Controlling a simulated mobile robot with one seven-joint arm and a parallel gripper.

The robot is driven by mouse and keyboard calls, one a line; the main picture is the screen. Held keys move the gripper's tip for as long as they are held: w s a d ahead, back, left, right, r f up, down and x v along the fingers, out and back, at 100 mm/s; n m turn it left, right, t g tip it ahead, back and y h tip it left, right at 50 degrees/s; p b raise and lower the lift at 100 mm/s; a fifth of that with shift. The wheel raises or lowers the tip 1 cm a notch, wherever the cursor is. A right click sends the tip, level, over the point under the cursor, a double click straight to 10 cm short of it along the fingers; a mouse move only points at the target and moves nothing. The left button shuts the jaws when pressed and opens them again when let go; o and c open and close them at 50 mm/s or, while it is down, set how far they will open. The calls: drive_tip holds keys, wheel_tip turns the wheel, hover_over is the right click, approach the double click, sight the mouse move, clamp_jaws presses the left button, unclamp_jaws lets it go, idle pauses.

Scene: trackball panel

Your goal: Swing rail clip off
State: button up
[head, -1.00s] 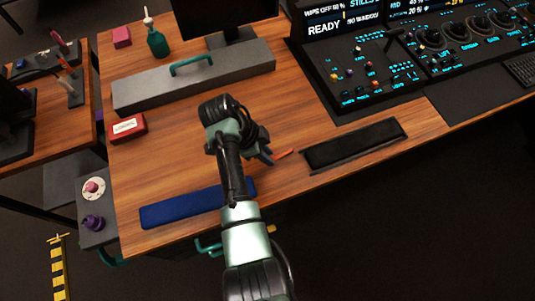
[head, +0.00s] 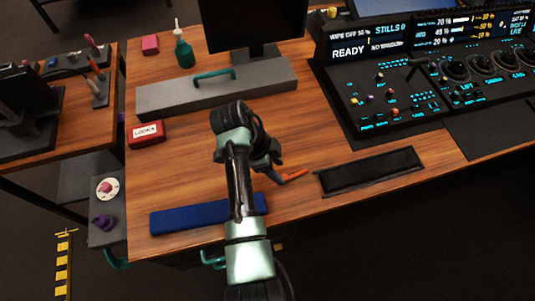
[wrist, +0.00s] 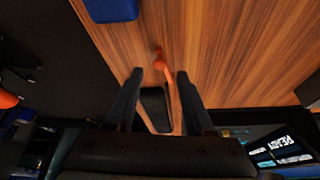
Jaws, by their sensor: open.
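An orange-red lever (head: 295,175), which looks like the rail clip, lies on the wooden desk at the left end of a long black panel (head: 370,171). My gripper (head: 278,175) is low over the desk at the lever's left end, below a bent wrist. In the wrist view my gripper (wrist: 159,75) is open, and the lever (wrist: 160,63) shows between its two fingers. The panel's dark end (wrist: 155,106) also shows between them. I cannot tell whether a finger touches the lever. My wrist and arm hide part of the desk.
A blue pad (head: 185,217) lies left of my arm, partly hidden by it. A grey box with a teal handle (head: 218,92) and a red box (head: 146,133) stand behind. A control console (head: 385,95) rises at the back right. The desk's front edge is close.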

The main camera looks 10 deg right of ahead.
drive_tip(key=v, duration=1)
drive_tip(key=w+r+n+t+y+p, duration=0.1)
drive_tip(key=w+r+n+t, duration=0.4)
drive_tip(key=w+r+t, duration=0.6)
wheel_tip(320, 180, up, 20)
drive_tip(key=w+a+n+t+p, duration=0.1)
drive_tip(key=a+n+t, duration=0.1)
drive_tip(key=n+t, duration=0.25)
drive_tip(key=s+r+n+t+y, duration=0.1)
drive_tip(key=s+r+n+t, duration=0.2)
drive_tip(key=s+r, duration=0.3)
drive_tip(key=s+a+r+n+t+y+p, duration=0.1)
drive_tip(key=s+r+n+t, duration=0.2)
drive_tip(key=r, duration=1.1)
drive_tip(key=s+a+r+n+t+y, duration=0.1)
drive_tip(key=s+r+n+t, duration=0.3)
drive_tip(key=s+r, duration=0.6)
drive_tip(key=shift+a+t, duration=0.2)
drive_tip(key=shift+t, duration=1.05)
